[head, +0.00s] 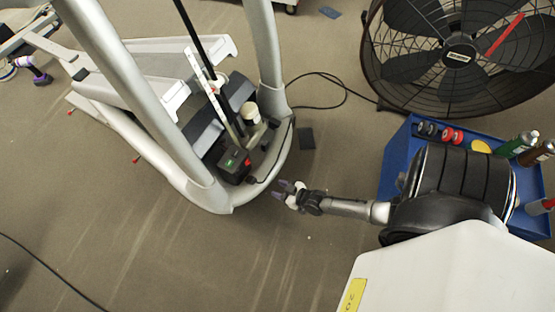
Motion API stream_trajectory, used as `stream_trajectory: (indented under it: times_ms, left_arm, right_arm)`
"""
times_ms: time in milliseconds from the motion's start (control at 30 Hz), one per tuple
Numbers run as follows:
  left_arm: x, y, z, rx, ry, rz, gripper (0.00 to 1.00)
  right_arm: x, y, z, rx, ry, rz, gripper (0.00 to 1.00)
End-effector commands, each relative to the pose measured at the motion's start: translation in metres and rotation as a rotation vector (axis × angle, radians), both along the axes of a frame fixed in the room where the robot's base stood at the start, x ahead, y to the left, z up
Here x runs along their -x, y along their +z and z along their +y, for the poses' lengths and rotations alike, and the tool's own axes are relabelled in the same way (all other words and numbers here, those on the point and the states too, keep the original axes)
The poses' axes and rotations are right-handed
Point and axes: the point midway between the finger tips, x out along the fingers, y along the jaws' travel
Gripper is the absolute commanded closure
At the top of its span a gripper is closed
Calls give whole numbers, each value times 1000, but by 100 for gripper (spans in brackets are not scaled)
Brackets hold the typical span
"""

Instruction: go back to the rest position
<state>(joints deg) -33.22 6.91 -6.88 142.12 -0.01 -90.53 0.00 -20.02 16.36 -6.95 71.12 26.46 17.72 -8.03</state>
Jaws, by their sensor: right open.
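My right gripper (280,189) is in the middle of the head view, at the end of my right arm, which reaches in from the right. Its jaws are open, point left and hold nothing that I can see. It is to the lower right of the curved grey base of the elliptical machine (215,197), apart from it in the picture. My left gripper is not in view.
The elliptical's open base holds a black box with a green light (232,162). A large black fan (458,55) stands at upper right. A blue tool cart (398,150) with bottles and rolls is at right. A black cable (322,75) crosses the floor. The lower-middle floor is clear.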

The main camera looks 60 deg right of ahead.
Motion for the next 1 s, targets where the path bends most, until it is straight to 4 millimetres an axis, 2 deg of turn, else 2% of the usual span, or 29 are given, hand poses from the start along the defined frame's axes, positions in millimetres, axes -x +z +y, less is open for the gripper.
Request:
stream_trajectory:
  times_ms: [667, 767, 900, 1000]
  left_arm:
    - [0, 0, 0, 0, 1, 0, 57]
    - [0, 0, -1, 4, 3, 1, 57]
    - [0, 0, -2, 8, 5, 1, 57]
    - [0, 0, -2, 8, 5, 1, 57]
  right_arm:
    - [2, -5, 1, -15, -2, 29, 55]
    - [9, -19, 3, -34, 6, 131, 55]
    - [30, -48, 12, -45, 46, 383, 55]
    - [36, -49, 24, -38, 92, 549, 55]
